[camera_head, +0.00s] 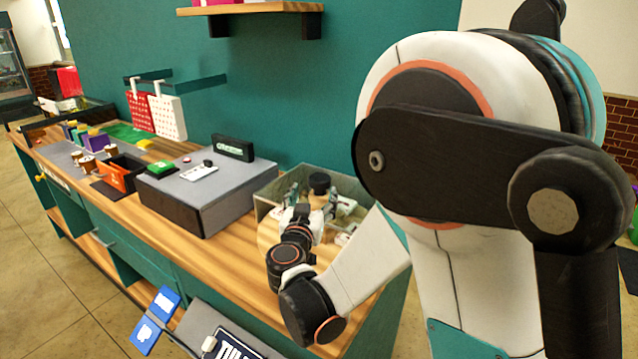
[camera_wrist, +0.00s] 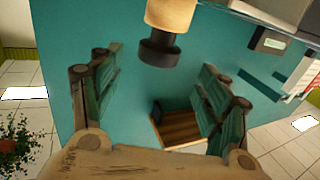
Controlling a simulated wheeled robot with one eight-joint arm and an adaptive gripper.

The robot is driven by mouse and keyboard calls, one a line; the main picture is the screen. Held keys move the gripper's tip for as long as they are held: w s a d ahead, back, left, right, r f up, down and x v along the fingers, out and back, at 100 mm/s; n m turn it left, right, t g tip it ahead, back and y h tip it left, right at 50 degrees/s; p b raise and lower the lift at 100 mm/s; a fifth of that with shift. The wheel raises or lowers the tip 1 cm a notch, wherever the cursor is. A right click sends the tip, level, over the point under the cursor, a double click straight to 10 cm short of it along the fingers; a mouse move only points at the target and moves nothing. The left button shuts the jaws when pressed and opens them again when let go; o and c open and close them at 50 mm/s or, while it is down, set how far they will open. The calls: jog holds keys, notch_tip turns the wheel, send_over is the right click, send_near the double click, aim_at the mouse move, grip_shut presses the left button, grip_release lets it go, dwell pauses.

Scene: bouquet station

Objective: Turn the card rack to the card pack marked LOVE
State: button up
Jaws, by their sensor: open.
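My gripper (camera_head: 318,203) is at the right end of the counter, with its fingers spread. In the wrist view my gripper (camera_wrist: 160,72) is open, with nothing held between its greenish fingers. A tan cylinder with a black end (camera_wrist: 162,45) shows beyond the fingertips at the top of that view. Its black cap (camera_head: 319,183) also shows near the gripper in the head view; I cannot tell if they touch. Blue cards with white shapes (camera_head: 157,308) stand low in front of the counter; I cannot tell if they belong to the card rack. No LOVE marking is readable.
A grey box (camera_head: 215,195) with a black sign stands left of my gripper. An open-topped bin (camera_head: 265,205) is around or behind my gripper. A dark lettered sign (camera_head: 232,345) is at the bottom. White and red bags (camera_head: 168,118) hang farther left. The wooden counter (camera_head: 240,245) is bare along its front.

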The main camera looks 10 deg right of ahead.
aim_at(317, 186)
jog(key=b+x, duration=0.1)
jog(key=x, duration=0.7)
jog(key=shift+w+d+b, duration=0.25)
jog(key=shift+w+b, duration=0.1)
jog(key=shift+c, duration=0.3)
jog(key=c, duration=1.4)
jog(key=shift+c, duration=0.3)
